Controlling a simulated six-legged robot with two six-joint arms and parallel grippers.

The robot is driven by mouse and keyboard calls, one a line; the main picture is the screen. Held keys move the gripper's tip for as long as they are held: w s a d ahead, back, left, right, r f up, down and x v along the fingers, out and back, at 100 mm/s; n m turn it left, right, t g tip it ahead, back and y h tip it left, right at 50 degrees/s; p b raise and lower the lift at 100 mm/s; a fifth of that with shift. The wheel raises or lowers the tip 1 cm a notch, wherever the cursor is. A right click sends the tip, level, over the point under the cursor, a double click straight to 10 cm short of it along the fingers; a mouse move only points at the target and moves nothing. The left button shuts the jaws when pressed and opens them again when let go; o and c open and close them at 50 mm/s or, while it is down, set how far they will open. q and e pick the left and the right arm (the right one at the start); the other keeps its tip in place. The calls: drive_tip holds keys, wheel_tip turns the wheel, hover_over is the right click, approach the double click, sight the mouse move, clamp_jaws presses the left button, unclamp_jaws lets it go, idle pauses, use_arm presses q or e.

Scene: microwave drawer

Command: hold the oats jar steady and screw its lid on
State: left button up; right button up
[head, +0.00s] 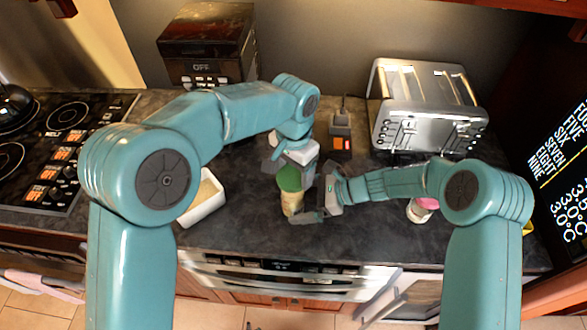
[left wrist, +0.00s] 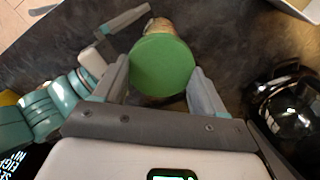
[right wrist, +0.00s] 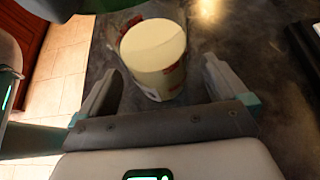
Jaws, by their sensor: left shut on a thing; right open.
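The oats jar (head: 291,205) is pale with reddish print and stands on the dark counter near its front edge. The green lid (head: 289,178) is at the jar's top; I cannot tell whether it is seated or threaded. My left gripper (head: 291,164) is shut on the lid from above, and the lid sits between its fingers in the left wrist view (left wrist: 163,66). My right gripper (head: 307,203) is open at the jar's right side. In the right wrist view the jar (right wrist: 154,55) lies between its spread fingers, with gaps on both sides.
A white tray (head: 204,204) with pale contents lies left of the jar. A silver toaster (head: 425,105) and a small grey-orange device (head: 340,135) stand behind. A pink-topped container (head: 423,208) is under my right arm. A stove (head: 50,145) is at left.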

drive_tip(key=shift+w+a+f, duration=0.1)
drive_tip(key=shift+a+f, duration=0.25)
drive_tip(key=shift+a, duration=0.3)
drive_tip(key=c, duration=0.9)
drive_tip(key=shift+c, duration=0.2)
